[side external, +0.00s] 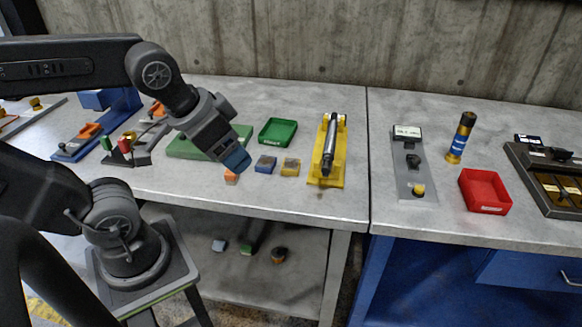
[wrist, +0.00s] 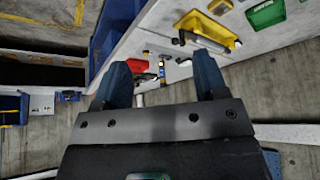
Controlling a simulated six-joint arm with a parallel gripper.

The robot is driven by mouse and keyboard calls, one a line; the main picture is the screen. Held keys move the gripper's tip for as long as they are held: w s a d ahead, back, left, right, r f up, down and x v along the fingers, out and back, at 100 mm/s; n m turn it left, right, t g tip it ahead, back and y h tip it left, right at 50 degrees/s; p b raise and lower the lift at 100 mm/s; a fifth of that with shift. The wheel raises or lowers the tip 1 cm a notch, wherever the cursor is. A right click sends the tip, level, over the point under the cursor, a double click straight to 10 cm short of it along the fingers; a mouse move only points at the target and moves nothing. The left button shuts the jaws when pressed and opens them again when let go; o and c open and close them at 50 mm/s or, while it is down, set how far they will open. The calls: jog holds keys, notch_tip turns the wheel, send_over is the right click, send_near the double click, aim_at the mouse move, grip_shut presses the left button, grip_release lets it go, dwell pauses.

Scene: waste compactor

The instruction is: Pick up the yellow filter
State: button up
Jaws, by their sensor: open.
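A small yellow block (side external: 290,166), which looks like the yellow filter, lies on the grey bench between a blue block (side external: 265,164) and the yellow tray. In the wrist view a small yellow block (wrist: 220,7) shows at the top edge, beside the yellow tray. My gripper (side external: 236,162) is above the bench to the left of the yellow block, apart from it, near an orange block (side external: 231,178). In the wrist view my gripper (wrist: 162,80) has its two blue fingers spread with nothing held between them.
A yellow tray (side external: 326,172) holding a grey cylinder stands right of the blocks. A green tray (side external: 278,132) is behind them and a green board (side external: 185,148) to the left. A red tray (side external: 485,190) and an upright blue-and-yellow cylinder (side external: 461,137) stand on the right bench.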

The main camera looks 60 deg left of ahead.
jog(key=n+g+y, duration=0.3)
jog(key=n, duration=0.6)
send_over(291, 164)
jog(key=s+d, duration=0.2)
notch_tip(291, 164, down, 18)
jog(key=shift+r, duration=0.1)
jog(key=shift+t, duration=0.3)
jog(key=shift+x, duration=3.05)
jog(key=shift+a+r, duration=0.1)
jog(key=shift+r, duration=0.05)
jog(key=c, duration=0.7)
